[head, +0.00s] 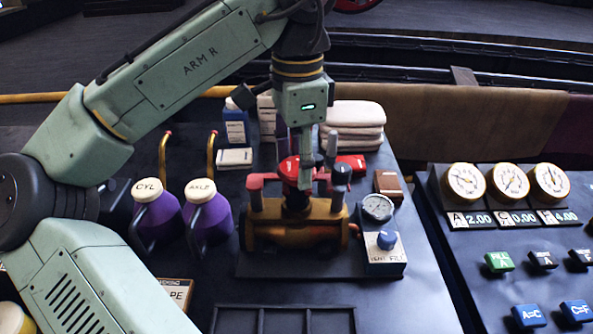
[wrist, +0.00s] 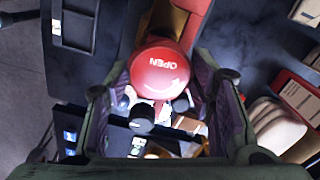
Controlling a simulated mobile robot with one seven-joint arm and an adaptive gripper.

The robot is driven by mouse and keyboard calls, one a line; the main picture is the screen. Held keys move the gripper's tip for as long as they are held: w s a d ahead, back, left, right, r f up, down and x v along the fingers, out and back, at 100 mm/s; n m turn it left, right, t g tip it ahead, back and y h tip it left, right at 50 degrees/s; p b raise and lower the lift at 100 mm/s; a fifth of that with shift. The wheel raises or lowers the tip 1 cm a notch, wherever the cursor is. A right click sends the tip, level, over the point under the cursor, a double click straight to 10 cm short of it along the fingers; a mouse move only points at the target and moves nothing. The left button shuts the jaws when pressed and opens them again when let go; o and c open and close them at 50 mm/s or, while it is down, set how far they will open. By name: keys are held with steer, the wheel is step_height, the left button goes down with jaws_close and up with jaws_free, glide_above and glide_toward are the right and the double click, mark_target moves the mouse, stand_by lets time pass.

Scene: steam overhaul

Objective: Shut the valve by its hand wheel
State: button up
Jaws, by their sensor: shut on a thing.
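The valve (head: 292,238) is a brass-coloured body with upright posts on a dark base plate. Its red hand wheel (head: 289,170) sits on top, partly hidden by my gripper. My gripper (head: 313,172) points down from above with its fingers at the wheel. In the wrist view the red round cap (wrist: 160,72) of the hand wheel reads OPEN with a curved arrow. It lies between the two fingers of my gripper (wrist: 165,100), which is shut on the wheel. The exact finger contact is hidden.
Purple jugs (head: 208,212) stand at left. Folded cloths (head: 353,125) and small boxes lie behind. A panel with gauges and buttons (head: 510,250) is at right.

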steer(key=m, duration=0.4)
steer(key=shift+m, duration=0.8)
steer(key=shift+c, duration=1.1)
steer(key=o, duration=1.4)
steer(key=shift+o, duration=0.2)
steer(key=shift+d, duration=0.15)
steer(key=shift+c, duration=0.2)
steer(key=shift+c, duration=1)
